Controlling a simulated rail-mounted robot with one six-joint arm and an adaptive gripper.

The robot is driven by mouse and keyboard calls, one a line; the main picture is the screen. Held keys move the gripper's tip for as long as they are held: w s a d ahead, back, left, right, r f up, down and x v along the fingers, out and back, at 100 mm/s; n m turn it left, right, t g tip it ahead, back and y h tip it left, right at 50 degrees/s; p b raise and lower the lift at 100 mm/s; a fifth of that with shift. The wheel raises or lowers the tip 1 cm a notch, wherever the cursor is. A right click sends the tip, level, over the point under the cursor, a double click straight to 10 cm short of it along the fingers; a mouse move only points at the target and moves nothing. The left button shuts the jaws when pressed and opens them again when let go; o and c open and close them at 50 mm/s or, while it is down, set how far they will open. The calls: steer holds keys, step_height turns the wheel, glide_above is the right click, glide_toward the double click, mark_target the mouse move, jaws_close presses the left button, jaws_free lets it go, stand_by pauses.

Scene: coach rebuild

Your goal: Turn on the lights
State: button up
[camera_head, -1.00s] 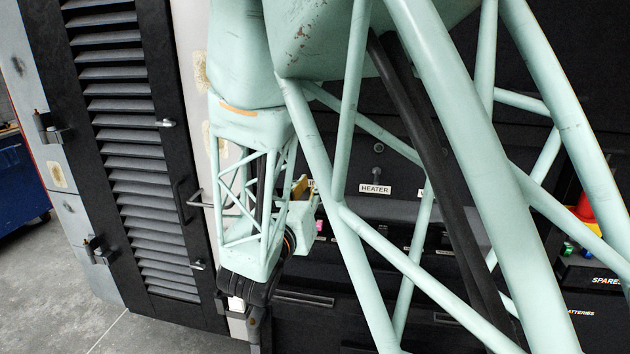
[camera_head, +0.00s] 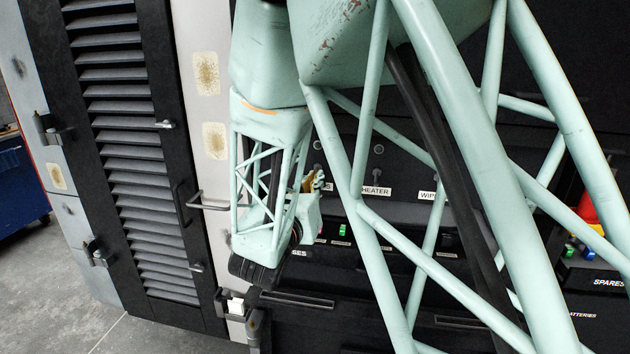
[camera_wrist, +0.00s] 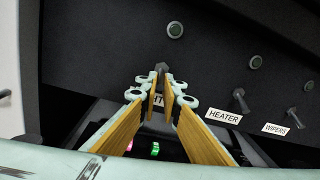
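In the wrist view a dark toggle switch (camera_wrist: 162,68) stands on the black panel just beyond my fingertips. The label under it (camera_wrist: 158,99) is mostly hidden by my fingers; only "HT" shows. My gripper (camera_wrist: 162,84) has its two wooden-faced fingers narrowly apart, with the switch lined up with the gap. I cannot tell whether the fingers touch it. A dark green round lamp (camera_wrist: 175,30) sits above the switch.
To the right are the HEATER switch (camera_wrist: 240,100) and the WIPERS switch (camera_wrist: 295,117). Below is a compartment with a green piece (camera_wrist: 155,149) and a pink piece (camera_wrist: 129,146). A louvered door (camera_head: 130,150) with a handle stands at left in the head view.

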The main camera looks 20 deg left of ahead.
steer(key=shift+s+r+g+p, duration=0.1)
steer(key=shift+r+g+p, duration=0.4)
steer(key=shift+p, duration=1.2)
jaws_close()
steer(key=shift+r+g+p, duration=0.15)
steer(key=shift+g+p, duration=0.45)
steer(key=shift+p, duration=0.5)
steer(key=g+p, duration=0.1)
steer(key=p, duration=0.3)
steer(key=r+g+p, duration=0.1)
steer(key=g+p, duration=0.1)
steer(key=p, duration=0.2)
steer(key=shift+s+r+p, duration=0.1)
steer(key=shift+p, duration=0.25)
steer(key=g+p, duration=0.1)
steer(key=p, duration=0.4)
steer(key=r+g+p, duration=0.1)
steer(key=g+p, duration=0.1)
steer(key=p, duration=0.4)
steer(key=shift+r+n+g+h, duration=0.15)
steer(key=shift+n+g+h, duration=0.15)
steer(key=shift+w+g+p, duration=0.2)
steer(key=shift+g+p, duration=0.3)
steer(key=shift+p, duration=1.15)
steer(key=o, duration=0.6)
jaws_free()
steer(key=shift+s+r, duration=0.1)
